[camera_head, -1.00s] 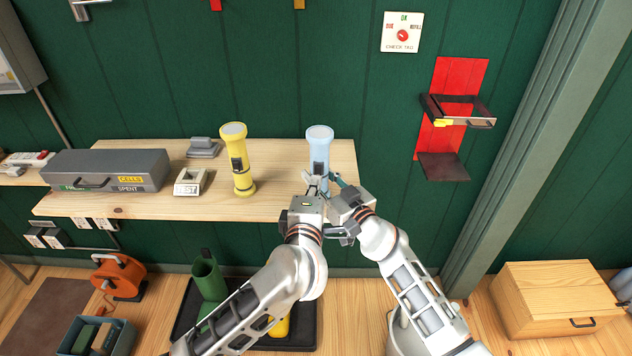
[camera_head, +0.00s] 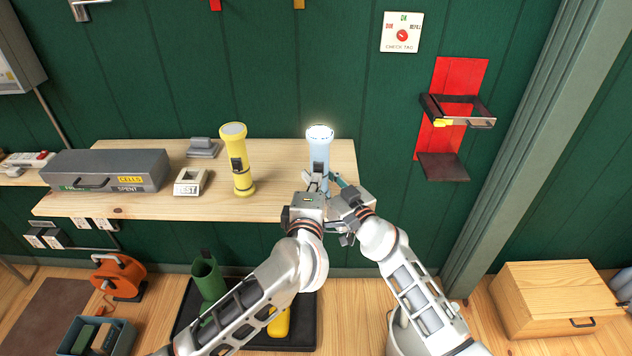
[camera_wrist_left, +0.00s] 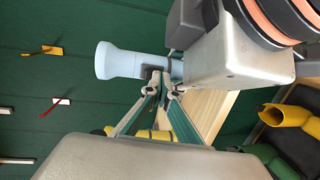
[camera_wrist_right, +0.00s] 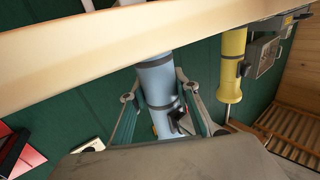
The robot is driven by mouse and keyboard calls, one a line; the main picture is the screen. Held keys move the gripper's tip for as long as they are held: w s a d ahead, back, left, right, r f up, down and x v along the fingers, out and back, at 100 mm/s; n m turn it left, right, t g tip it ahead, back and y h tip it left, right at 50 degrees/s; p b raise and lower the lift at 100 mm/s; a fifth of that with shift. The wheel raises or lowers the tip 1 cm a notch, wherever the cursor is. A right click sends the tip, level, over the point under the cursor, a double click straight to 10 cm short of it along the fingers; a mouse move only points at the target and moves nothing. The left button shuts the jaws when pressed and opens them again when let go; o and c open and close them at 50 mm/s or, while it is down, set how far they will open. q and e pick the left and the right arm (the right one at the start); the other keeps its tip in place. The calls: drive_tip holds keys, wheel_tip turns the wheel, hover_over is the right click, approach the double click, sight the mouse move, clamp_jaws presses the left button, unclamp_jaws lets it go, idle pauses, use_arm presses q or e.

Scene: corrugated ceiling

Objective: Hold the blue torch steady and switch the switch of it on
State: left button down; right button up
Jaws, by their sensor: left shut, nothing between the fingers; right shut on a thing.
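The blue torch (camera_head: 319,152) stands upright on the wooden shelf in the head view, and its lens at the top glows bright. My right gripper (camera_head: 338,184) is shut on the torch's lower body. In the right wrist view its fingers lie on both sides of the blue torch (camera_wrist_right: 158,85). My left gripper (camera_head: 314,182) is shut and empty, its fingertips at the front of the torch. In the left wrist view the left fingertips (camera_wrist_left: 160,82) are beside the dark switch (camera_wrist_left: 154,72) on the blue torch (camera_wrist_left: 120,61). The torch's base is hidden behind the grippers.
A yellow torch (camera_head: 238,160) stands to the left on the shelf (camera_head: 150,205). A white tester block (camera_head: 190,182) and a grey case (camera_head: 105,170) are further left. A red bracket (camera_head: 460,105) hangs on the green wall at right. Shelf between the torches is clear.

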use_arm(q)
drive_tip(key=s+a+f, duration=0.1)
drive_tip(key=s+f, duration=0.1)
drive_tip(key=s, duration=1.1)
drive_tip(key=shift+s+a, duration=0.15)
drive_tip(key=shift+s, duration=0.2)
drive_tip(key=shift+f, duration=0.1)
use_arm(e)
drive_tip(key=o, duration=1.3)
drive_tip(key=shift+s, duration=0.1)
